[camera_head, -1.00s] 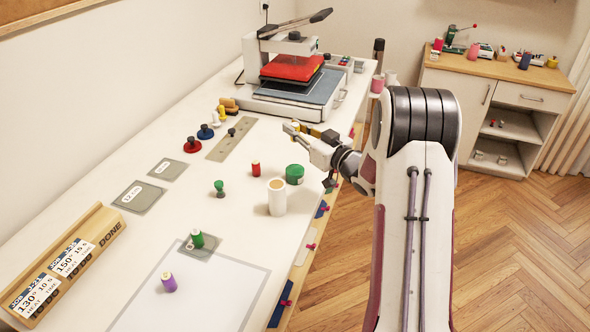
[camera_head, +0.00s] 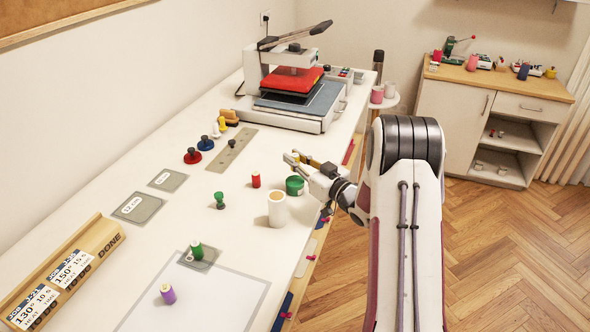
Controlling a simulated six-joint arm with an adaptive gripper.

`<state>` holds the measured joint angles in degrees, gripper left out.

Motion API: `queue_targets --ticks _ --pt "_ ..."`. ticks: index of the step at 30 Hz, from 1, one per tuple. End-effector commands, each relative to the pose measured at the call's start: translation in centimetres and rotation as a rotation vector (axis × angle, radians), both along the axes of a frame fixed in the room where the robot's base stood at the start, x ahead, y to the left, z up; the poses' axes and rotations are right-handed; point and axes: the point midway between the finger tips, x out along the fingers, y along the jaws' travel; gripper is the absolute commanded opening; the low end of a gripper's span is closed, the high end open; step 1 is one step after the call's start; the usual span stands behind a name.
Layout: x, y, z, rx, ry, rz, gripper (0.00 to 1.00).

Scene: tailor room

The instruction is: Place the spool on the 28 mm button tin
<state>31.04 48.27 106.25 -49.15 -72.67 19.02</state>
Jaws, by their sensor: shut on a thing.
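My gripper (camera_head: 303,161) is just above and behind the round green tin (camera_head: 295,187), with its fingers pointing left. It is shut on a small yellowish thing (camera_head: 294,157), which looks like a spool; the fingers partly hide it.
A white cup (camera_head: 277,210) stands close in front of the tin. A green knobbed piece (camera_head: 219,200) is further left. A heat press (camera_head: 290,95) fills the table's back. A wooden rack (camera_head: 70,270) lies front left. Bare table (camera_head: 130,255) lies between.

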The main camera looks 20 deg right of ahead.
Motion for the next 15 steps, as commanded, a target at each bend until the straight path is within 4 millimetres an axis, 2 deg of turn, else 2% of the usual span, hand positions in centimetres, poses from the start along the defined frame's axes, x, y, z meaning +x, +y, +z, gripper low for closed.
queue_targets --ticks 8,15 --pt "0.0 0.0 -0.1 0.000 0.000 0.000 0.04" --pt "0.0 0.0 -1.9 0.001 0.002 0.000 0.04"
